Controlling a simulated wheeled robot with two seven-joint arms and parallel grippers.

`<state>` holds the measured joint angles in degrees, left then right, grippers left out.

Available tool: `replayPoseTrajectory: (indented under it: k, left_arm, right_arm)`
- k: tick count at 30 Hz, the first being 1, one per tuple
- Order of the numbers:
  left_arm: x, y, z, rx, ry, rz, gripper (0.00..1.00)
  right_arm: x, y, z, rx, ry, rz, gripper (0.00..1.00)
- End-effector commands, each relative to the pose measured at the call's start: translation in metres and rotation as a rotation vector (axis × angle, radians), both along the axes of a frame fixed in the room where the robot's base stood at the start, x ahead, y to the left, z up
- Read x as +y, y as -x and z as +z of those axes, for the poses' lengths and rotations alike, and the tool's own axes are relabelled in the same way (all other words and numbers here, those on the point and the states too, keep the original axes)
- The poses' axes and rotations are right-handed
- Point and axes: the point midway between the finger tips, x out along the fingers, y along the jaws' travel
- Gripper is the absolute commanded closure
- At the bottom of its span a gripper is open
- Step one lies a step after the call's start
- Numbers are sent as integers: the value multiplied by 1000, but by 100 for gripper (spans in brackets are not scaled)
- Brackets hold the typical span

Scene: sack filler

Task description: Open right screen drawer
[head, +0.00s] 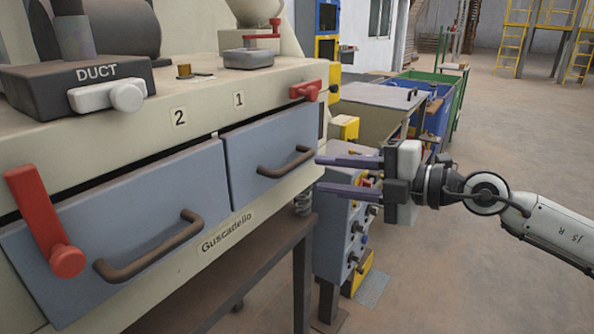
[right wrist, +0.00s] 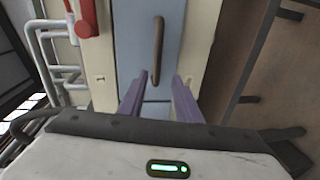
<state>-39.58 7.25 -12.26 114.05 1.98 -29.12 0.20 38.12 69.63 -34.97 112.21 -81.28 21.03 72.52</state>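The right screen drawer (head: 262,148) is a blue-grey front below the label 1, with a brown bar handle (head: 287,165). A dark gap runs along its top edge; it does not stand out clearly from the machine. My right gripper (head: 320,174) is open and empty, just right of the handle, its two purple fingers pointing at the machine. In the right wrist view the handle (right wrist: 158,50) lies ahead of the fingertips, in line with the space between them (right wrist: 160,77); no contact shows. My left gripper is out of view.
A red lever (head: 305,90) sits above drawer 1's right corner. The left drawer (head: 120,235) has its own handle, with another red lever (head: 45,220) hanging over its front. A control box (head: 343,228) stands below my right gripper. Open floor lies to the right.

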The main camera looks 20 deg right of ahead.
Motion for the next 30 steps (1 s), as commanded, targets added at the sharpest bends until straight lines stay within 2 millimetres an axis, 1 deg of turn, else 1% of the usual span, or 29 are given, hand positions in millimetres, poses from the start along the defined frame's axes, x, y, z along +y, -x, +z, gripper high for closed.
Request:
replayPoseTrajectory:
  k: [1, 3, 6, 11, 13, 15, 21, 24, 30]
  left_arm:
    - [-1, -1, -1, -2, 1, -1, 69]
    - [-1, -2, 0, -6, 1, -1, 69]
    - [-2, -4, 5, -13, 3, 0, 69]
    - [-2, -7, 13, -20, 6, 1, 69]
    - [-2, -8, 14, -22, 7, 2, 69]
    - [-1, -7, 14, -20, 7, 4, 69]
    - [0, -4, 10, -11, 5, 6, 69]
    - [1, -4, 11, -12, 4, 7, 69]
    - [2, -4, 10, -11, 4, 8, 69]
  right_arm:
    - [-10, -1, 5, -11, 40, -17, 69]
    - [-17, -3, 9, -16, 69, -33, 69]
    - [-18, -8, 11, -17, 81, -40, 69]
    - [-2, -25, 9, -19, 77, -37, 69]
    - [6, -36, 6, -18, 75, -38, 69]
    - [15, -46, 4, -19, 76, -37, 69]
    - [33, -71, -4, -18, 76, -40, 69]
    - [38, -79, -6, -18, 77, -41, 69]
    - [42, -83, -9, -17, 79, -41, 69]
